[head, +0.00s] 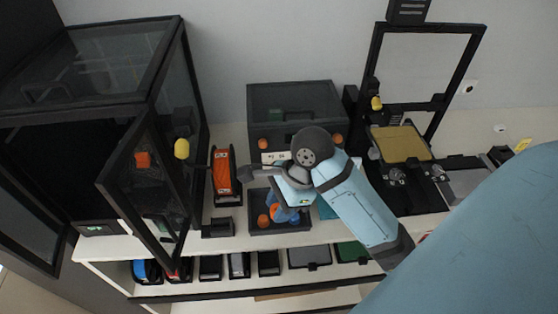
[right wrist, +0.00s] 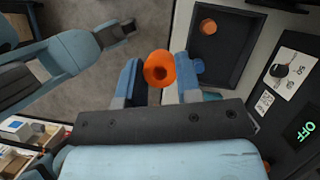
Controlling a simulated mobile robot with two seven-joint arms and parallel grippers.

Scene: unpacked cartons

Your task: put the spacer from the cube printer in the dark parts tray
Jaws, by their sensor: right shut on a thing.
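An orange spool (head: 222,172) stands left of the tray, with a small black bin (head: 218,228) before it. A grey box with orange knobs (head: 295,105) stands behind. An open-frame printer (head: 403,144) is at right. Several bins line the shelf below.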

